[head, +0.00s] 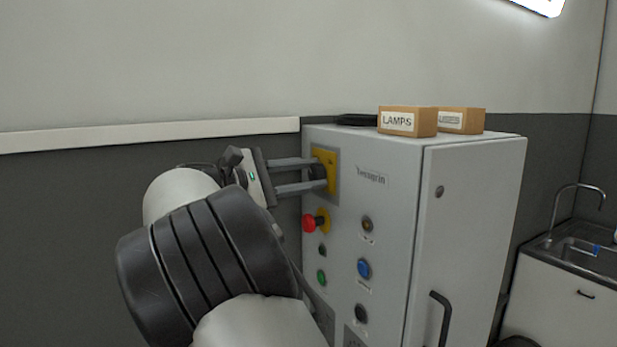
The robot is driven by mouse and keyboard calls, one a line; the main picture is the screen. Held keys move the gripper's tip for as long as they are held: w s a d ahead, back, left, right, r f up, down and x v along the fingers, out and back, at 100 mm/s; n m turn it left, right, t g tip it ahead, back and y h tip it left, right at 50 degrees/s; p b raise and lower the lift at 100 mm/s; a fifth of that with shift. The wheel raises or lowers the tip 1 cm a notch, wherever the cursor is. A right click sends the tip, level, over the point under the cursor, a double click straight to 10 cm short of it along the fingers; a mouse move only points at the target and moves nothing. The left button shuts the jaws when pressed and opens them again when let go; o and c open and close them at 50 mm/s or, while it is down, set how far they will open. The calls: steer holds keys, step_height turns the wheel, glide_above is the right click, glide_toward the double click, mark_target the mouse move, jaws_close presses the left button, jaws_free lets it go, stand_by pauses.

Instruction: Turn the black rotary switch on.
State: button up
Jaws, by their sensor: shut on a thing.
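The black rotary switch (318,171) sits on a yellow plate (331,160) near the top left of the grey cabinet's front face. My gripper (318,178) reaches it from the left, with one finger above and one finger below the knob. It is shut on the switch. The fingers and the angle of view hide part of the knob, so its pointer position cannot be made out.
Below the switch on the cabinet (397,240) are a red mushroom button (309,223), a blue button (364,268), a green button (321,277) and other controls. A sink (580,250) is at the right.

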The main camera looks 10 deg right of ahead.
steer(key=m+b, duration=0.3)
steer(key=shift+f+m, duration=0.25)
steer(key=shift+m, duration=0.05)
steer(key=m+b, duration=0.9)
steer(key=m, duration=0.1)
steer(key=shift+m, duration=0.4)
steer(key=shift+r+m+b, duration=0.2)
steer(key=shift+m+b, duration=0.7)
steer(key=shift+m, duration=0.5)
steer(key=o, duration=1)
steer(key=shift+o, duration=0.2)
steer(key=shift+a, duration=0.1)
